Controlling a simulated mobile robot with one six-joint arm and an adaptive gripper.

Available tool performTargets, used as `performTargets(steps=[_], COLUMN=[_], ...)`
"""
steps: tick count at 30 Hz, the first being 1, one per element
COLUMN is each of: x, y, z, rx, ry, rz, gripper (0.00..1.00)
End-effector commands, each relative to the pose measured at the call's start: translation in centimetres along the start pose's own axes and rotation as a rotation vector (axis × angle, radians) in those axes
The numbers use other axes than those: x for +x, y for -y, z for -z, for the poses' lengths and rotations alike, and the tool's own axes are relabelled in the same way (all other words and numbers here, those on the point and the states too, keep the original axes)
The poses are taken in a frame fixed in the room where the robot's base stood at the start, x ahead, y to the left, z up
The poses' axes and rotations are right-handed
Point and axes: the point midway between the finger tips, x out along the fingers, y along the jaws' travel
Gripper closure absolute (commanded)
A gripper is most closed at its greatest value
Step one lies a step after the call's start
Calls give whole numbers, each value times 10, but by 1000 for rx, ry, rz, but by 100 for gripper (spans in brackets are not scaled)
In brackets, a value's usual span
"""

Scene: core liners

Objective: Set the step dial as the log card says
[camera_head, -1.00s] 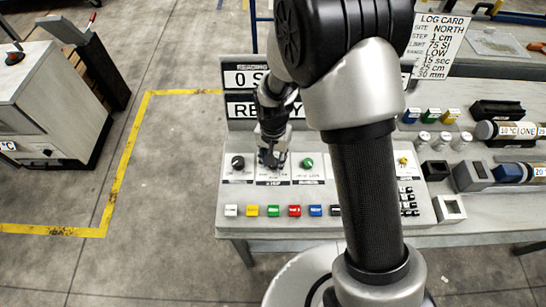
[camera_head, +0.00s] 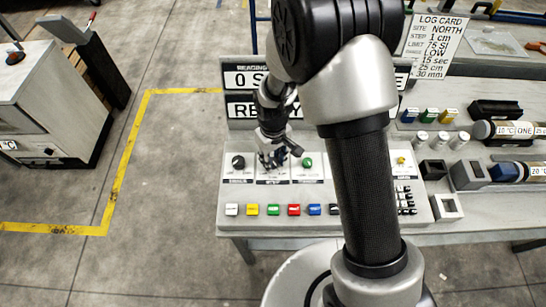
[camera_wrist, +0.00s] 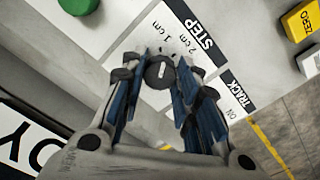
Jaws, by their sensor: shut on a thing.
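The log card (camera_head: 435,45) stands at the back right in the head view; its STEP line reads 1 cm. The step dial (camera_wrist: 160,73) is a small round dark knob with a short white mark, on a white plate labelled STEP (camera_wrist: 196,32). The labels 1 cm and 2 cm are printed beside it. I cannot tell exactly which label the mark meets. My gripper (camera_wrist: 158,78) is shut on the dial, one finger on each side. In the head view my gripper (camera_head: 272,162) reaches down to the panel and hides the dial.
A black knob (camera_head: 238,162) and a green knob (camera_head: 307,163) flank the gripper on the panel. A row of coloured buttons (camera_head: 273,210) runs along the front. Display boards stand behind. Cylinders and small blocks lie on the bench to the right.

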Motion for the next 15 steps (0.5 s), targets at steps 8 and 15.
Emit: performTargets(steps=[8,15], x=[0,0], y=[0,0], z=[0,0], rx=[-149,-206], ry=[0,0], rz=[0,0], gripper=[95,95])
